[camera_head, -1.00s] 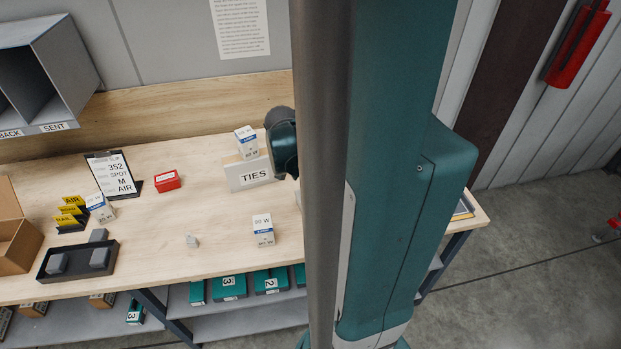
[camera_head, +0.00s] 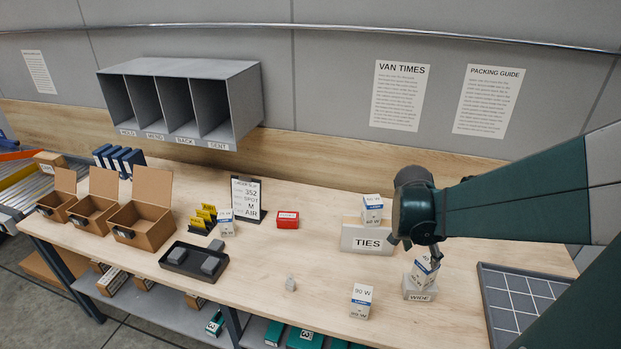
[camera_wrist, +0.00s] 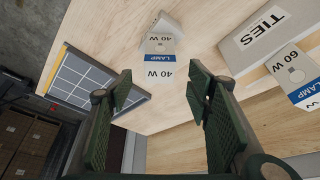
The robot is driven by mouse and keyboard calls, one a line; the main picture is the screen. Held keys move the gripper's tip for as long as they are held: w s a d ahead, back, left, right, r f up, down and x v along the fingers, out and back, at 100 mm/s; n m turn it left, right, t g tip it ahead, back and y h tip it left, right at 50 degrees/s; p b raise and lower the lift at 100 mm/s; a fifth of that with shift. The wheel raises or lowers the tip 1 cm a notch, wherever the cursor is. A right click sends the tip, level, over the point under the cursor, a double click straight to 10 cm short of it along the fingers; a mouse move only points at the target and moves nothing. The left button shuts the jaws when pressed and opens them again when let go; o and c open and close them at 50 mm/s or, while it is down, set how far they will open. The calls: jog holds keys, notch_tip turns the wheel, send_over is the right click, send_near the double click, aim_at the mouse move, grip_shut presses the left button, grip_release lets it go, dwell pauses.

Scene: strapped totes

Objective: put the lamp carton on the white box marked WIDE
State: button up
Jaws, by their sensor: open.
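A white and blue lamp carton marked 40 W (camera_head: 424,270) stands on the small white box marked WIDE (camera_head: 419,294) and looks tilted in the head view. My gripper (camera_head: 435,254) is just above the carton. In the wrist view, my gripper (camera_wrist: 160,92) has its fingers apart with nothing held, and the carton (camera_wrist: 162,57) shows beyond the fingertips. Other lamp cartons show: one marked 60 W (camera_head: 372,209) on the white TIES box (camera_head: 366,241), one (camera_head: 361,300) on the bench front, and one (camera_head: 226,222) by the yellow cards.
A gridded dark tray (camera_head: 510,292) lies right of WIDE. A red box (camera_head: 287,220), a small grey block (camera_head: 290,284) and a black tray (camera_head: 169,264) are to the left. The bench (camera_head: 320,275) is clear between them. The TIES box stands close behind, to the left.

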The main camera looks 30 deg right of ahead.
dwell(0.7)
jog(key=w+a+r+n+t+y, duration=0.1)
jog(key=a+n, duration=0.5)
jog(key=a, duration=0.6)
jog(key=w+a+r+n+t+y, duration=0.1)
jog(key=a+r+n, duration=0.5)
jog(key=a, duration=0.7)
jog(key=w+a+r+n+t+y, duration=0.2)
jog(key=a+r+n+t, duration=0.2)
jog(key=a, duration=0.9)
jog(key=shift+r+n+t+y, duration=0.25)
jog(key=shift+n+t, duration=0.35)
jog(key=shift+n, duration=0.4)
